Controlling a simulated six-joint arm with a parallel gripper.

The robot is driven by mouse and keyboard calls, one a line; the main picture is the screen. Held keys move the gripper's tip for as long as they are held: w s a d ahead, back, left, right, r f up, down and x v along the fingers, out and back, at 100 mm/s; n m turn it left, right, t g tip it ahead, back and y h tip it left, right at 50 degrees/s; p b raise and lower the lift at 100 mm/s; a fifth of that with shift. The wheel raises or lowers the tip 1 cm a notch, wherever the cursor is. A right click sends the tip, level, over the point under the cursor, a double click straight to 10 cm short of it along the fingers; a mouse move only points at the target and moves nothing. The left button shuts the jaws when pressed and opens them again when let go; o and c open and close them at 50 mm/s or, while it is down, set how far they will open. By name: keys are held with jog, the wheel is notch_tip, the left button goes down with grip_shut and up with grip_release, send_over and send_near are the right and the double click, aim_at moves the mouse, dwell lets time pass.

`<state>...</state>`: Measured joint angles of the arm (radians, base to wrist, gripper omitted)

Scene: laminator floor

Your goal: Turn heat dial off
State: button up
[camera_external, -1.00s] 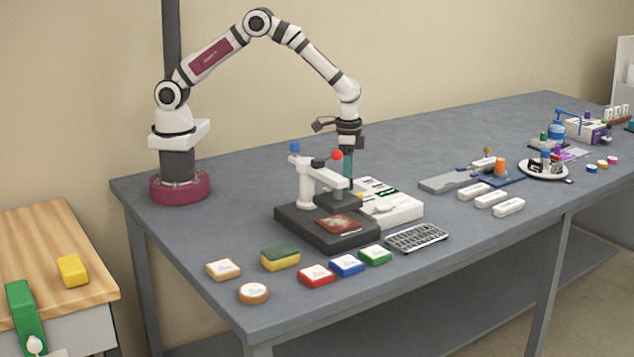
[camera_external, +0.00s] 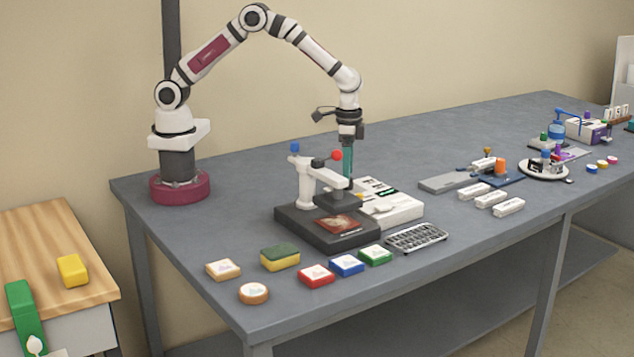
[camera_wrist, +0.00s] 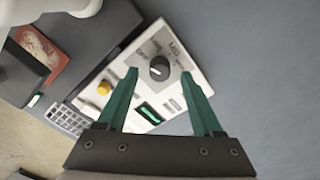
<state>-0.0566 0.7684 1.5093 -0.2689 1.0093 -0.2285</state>
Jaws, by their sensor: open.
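The heat dial (camera_wrist: 159,68) is a round dark grey knob with a white pointer line, on a white control box (camera_wrist: 188,62) in the wrist view. Printed labels, too small to read surely, lie around it. The box also shows in the external view (camera_external: 404,210), beside the dark press base (camera_external: 300,230); the dial is hard to make out there. My gripper (camera_wrist: 160,78) is open, its two green fingers apart, with the dial between and just beyond the fingertips in the picture. Whether the fingers touch the dial cannot be told.
An orange button (camera_wrist: 104,88) and a green-lit display (camera_wrist: 150,113) are on the same box. The press has a red-knobbed lever (camera_external: 337,156) close to my fingers. A grey rack (camera_external: 416,238) lies in front.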

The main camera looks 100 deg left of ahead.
notch_tip(320, 180, up, 13)
jog(key=shift+r, duration=0.1)
jog(key=s+r+m, duration=0.1)
jog(key=s+r, duration=0.2)
jog(key=s, duration=0.5)
jog(key=s+r+m, duration=0.2)
jog(key=s+r, duration=0.1)
jog(key=s, duration=0.5)
jog(key=s+f+m+y, duration=0.1)
jog(key=s+f, duration=0.1)
jog(key=s, duration=0.6)
jog(key=s+f+m, duration=0.1)
jog(key=s+f, duration=0.1)
jog(key=s, duration=0.7)
jog(key=shift+s+a+f+m+y, duration=0.2)
jog(key=shift+a+f+m+y, duration=0.05)
jog(key=shift+a+m+y, duration=0.15)
